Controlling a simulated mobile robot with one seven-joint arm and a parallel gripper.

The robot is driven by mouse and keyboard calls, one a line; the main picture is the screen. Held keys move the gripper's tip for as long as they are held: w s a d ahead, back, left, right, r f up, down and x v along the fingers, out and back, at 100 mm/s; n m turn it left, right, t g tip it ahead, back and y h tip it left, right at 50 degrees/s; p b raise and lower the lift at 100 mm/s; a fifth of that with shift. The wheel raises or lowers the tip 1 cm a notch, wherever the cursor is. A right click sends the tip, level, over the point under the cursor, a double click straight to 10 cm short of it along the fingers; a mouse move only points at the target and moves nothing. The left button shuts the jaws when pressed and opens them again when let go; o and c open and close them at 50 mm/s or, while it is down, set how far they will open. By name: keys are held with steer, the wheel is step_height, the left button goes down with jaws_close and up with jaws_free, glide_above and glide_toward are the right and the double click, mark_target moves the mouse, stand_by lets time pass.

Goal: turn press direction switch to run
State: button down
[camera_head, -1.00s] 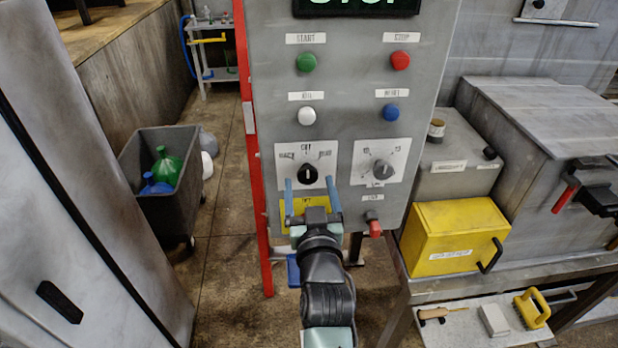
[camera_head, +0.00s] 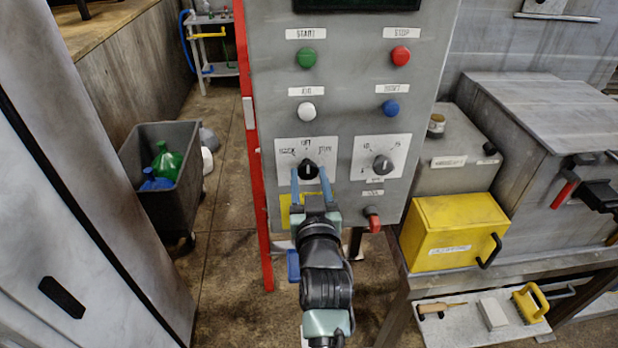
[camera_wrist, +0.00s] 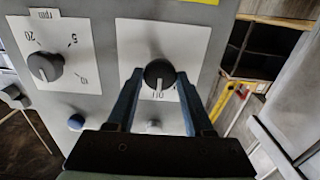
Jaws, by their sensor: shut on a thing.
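The press direction switch (camera_head: 310,169) is a black round knob on a white plate, on the lower left of the grey control panel (camera_head: 345,120). Its plate has a position label at left, top and right; the top one looks like OFF. The white pointer line on the knob (camera_wrist: 159,75) points toward that top label, seen upside down in the wrist view. My gripper (camera_head: 310,174) has its two blue fingers on either side of the knob and is shut on it. In the wrist view the fingertips (camera_wrist: 160,76) flank the knob; its contact sides are partly hidden.
A second dial (camera_head: 383,165) sits right of the switch. Green (camera_head: 307,58), red (camera_head: 401,56), white (camera_head: 307,112) and blue (camera_head: 390,108) buttons are above. A red-ended knob (camera_head: 373,222) sticks out below. A yellow box (camera_head: 445,235) stands on the right bench.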

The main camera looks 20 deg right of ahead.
steer(key=shift+m, duration=0.3)
steer(key=m, duration=0.4)
steer(key=m+p, duration=0.1)
steer(key=m, duration=0.4)
stand_by(0.3)
steer(key=shift+m, duration=0.3)
steer(key=shift+c, duration=1.4)
jaws_free()
